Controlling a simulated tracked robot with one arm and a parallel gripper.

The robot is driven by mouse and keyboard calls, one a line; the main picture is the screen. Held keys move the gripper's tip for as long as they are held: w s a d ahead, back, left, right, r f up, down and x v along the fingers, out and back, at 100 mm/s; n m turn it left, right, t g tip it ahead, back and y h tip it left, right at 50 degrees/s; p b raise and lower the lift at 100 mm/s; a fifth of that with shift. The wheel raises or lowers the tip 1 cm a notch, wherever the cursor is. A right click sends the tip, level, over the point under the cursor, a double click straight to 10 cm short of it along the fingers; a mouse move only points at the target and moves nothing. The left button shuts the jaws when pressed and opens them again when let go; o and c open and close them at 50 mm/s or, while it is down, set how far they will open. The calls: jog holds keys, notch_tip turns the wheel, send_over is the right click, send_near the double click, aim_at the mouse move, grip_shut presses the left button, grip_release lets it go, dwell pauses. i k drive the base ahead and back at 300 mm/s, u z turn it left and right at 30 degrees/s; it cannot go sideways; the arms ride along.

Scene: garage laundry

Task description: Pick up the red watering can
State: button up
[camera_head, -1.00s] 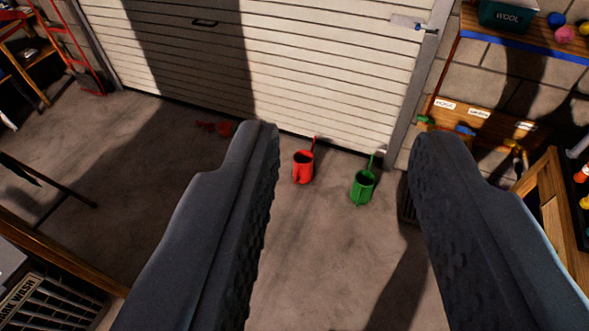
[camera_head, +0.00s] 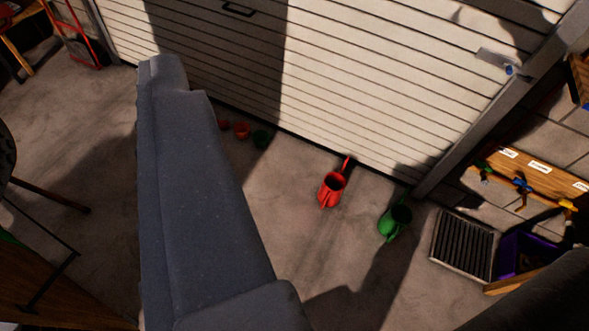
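The red watering can (camera_head: 331,191) stands on the concrete floor in front of the white slatted door, right of the picture's middle. Its spout points up toward the door. My gripper (camera_head: 370,170) is wide open and empty. Its left finger fills the left middle of the view. Only a dark part of the right finger shows at the lower right corner. The can appears between the fingers in the picture but is well beyond them, touching neither.
A green watering can (camera_head: 394,223) stands just right of the red one. A floor grate (camera_head: 463,245) and a purple bin (camera_head: 524,256) are at right. Bare floor lies before the cans.

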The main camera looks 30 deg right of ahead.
aim_at(330, 190)
jog(key=z, duration=0.1)
jog(key=i, duration=1.45)
jog(key=z, duration=1)
jog(key=i, duration=0.7)
jog(key=z, duration=0.4)
jog(key=k, duration=0.85)
jog(key=z, duration=0.2)
jog(key=i, duration=0.8)
jog(key=u, duration=0.1)
